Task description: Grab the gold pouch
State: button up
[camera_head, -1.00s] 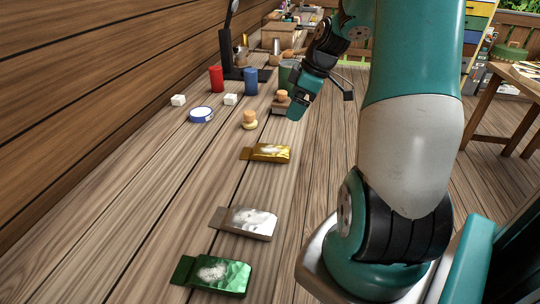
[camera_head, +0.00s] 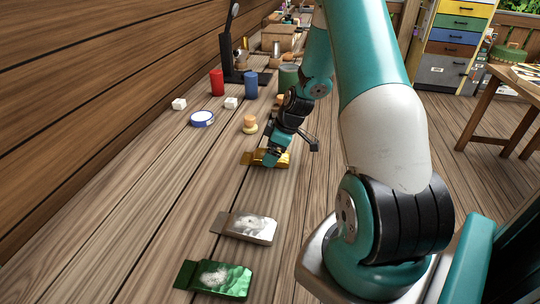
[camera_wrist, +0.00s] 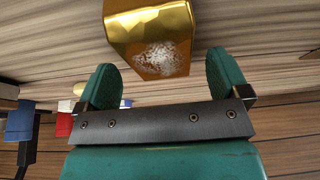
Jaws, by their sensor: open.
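The gold pouch (camera_head: 284,157) lies flat on the wooden bench top, partly hidden behind my gripper in the head view. In the wrist view the gold pouch (camera_wrist: 150,38) shows its shiny surface with a pale speckled patch, just beyond the fingertips and roughly centred between them. My gripper (camera_head: 269,161) is over the pouch in the head view. In the wrist view my gripper (camera_wrist: 164,78) has its two teal fingers spread wide with nothing between them. Whether a finger touches the pouch cannot be told.
A silver pouch (camera_head: 248,227) and a green pouch (camera_head: 215,278) lie nearer on the bench. A wooden stamp (camera_head: 249,124), blue-rimmed round tin (camera_head: 202,119), white cubes, red cylinder (camera_head: 217,83) and blue cylinder (camera_head: 250,85) stand farther back. The left bench surface is clear.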

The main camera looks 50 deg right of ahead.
jog(key=shift+w+a+f, duration=0.15)
jog(key=shift+w+f, duration=0.05)
jog(key=shift+f, duration=0.4)
jog(key=c, duration=1)
jog(key=shift+r, duration=0.15)
